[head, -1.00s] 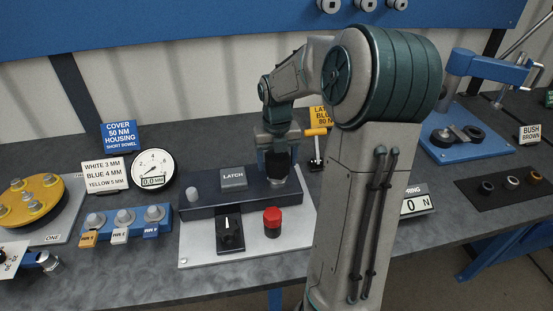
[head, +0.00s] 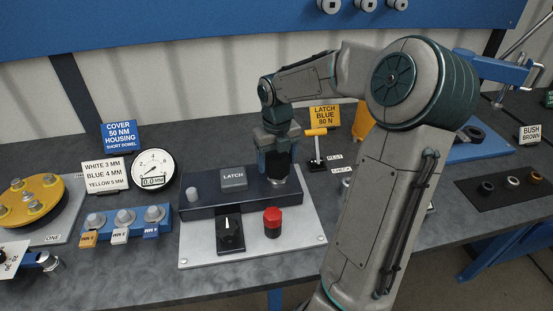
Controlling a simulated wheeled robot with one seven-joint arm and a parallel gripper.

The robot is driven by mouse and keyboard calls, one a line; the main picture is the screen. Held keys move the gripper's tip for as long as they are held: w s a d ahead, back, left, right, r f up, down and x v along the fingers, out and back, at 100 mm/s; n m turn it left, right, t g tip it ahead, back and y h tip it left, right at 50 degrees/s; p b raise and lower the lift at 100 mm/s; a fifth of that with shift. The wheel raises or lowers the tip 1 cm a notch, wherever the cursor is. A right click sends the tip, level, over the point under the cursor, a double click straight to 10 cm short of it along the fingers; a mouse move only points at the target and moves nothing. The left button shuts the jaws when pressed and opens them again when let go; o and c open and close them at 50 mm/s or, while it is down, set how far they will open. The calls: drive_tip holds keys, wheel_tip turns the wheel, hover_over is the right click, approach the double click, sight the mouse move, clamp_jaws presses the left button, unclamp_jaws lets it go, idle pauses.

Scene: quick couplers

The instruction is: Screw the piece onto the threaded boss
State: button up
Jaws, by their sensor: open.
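My gripper (head: 278,170) points down over the right end of the dark block (head: 225,204) of the latch station. Its jaws are open. A small metallic round piece (head: 279,183) shows just under the fingertips on the block's top; whether the fingers touch it I cannot tell. The threaded boss cannot be made out; it may be hidden under the piece or the gripper. A short grey post (head: 193,193) stands on the block's left end.
A "LATCH" box (head: 233,178) sits mid-block, left of my gripper. A black knob (head: 230,234) and red button (head: 272,222) are in front. An orange-handled lever (head: 316,145) stands close on the right. A gauge (head: 154,169) and dowel rack (head: 125,222) are left.

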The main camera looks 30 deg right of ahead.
drive_tip(key=shift+f, duration=0.15)
drive_tip(key=o, duration=0.6)
drive_tip(key=shift+c, duration=0.2)
wheel_tip(320, 180, up, 14)
drive_tip(key=p, duration=0.3)
drive_tip(key=s+a+f+m+h, duration=0.1)
drive_tip(key=s+a+f+m, duration=0.15)
drive_tip(key=a+m, duration=0.35)
drive_tip(key=s+a+f+m+h, duration=0.1)
drive_tip(key=s+a+f+m, duration=0.2)
drive_tip(key=m, duration=0.5)
drive_tip(key=s+a+m+t+y, duration=0.1)
drive_tip(key=s+a+m, duration=0.1)
drive_tip(key=s+m, duration=0.5)
drive_tip(key=s+a+m+t+y, duration=0.1)
drive_tip(key=s+m, duration=0.6)
drive_tip(key=m, duration=0.7)
drive_tip(key=shift+a+r+m+t, duration=0.3)
drive_tip(key=shift+a+t, duration=0.2)
drive_tip(key=shift+a, duration=0.55)
